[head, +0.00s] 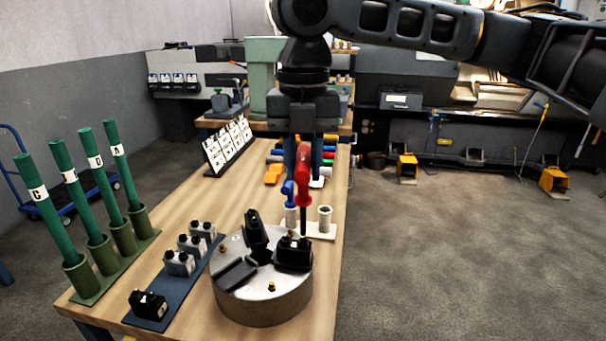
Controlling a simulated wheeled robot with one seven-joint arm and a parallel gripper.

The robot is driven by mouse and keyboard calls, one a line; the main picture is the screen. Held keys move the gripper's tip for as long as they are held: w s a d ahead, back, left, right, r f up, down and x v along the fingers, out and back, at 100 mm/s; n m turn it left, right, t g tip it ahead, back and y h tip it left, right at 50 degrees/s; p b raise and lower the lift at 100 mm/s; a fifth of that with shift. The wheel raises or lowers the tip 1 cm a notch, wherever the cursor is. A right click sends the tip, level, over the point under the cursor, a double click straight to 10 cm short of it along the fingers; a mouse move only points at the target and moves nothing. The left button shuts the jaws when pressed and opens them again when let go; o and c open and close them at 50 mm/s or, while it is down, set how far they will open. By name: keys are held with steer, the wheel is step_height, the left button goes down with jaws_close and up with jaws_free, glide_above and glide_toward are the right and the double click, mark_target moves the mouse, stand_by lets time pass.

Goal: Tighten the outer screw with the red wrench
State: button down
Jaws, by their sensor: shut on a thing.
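My gripper (304,165) points down over the far side of the chuck, shut on the red wrench (304,188). The wrench hangs upright with its dark shaft reaching down to the black jaw block (293,254) on the round metal chuck (262,300). A small brassy screw head shows on top of that block, beside the shaft's lower end. I cannot tell whether the wrench tip is seated in a screw or just behind the block. Other brassy screws show on the chuck face, one near the front (271,287). Which screw is the outer one is unclear.
A blue wrench (289,191) stands in a pale holder (320,232) behind the chuck. To the left are a blue tray (152,322) of jaw blocks and green tubes (95,181) in a rack.

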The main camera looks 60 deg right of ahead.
steer(key=n+b, duration=0.2)
steer(key=n, duration=0.1)
steer(key=shift+f+n, duration=0.1)
steer(key=shift+n, duration=0.2)
steer(key=shift+r+n, duration=0.2)
steer(key=shift+n, duration=0.1)
steer(key=shift+r+n+p, duration=0.1)
steer(key=shift+n+p, duration=0.4)
steer(key=shift+p, duration=0.3)
steer(key=n+p, duration=0.2)
steer(key=shift+n, duration=0.3)
steer(key=n, duration=0.3)
steer(key=shift+n+p, duration=0.3)
steer(key=shift+p, duration=0.1)
steer(key=shift+f+n, duration=0.3)
steer(key=shift+n, duration=0.1)
steer(key=shift+f+b, duration=0.45)
steer(key=shift+f, duration=0.1)
steer(key=shift+w+f, duration=0.15)
steer(key=shift+f, duration=0.5)
stand_by(0.3)
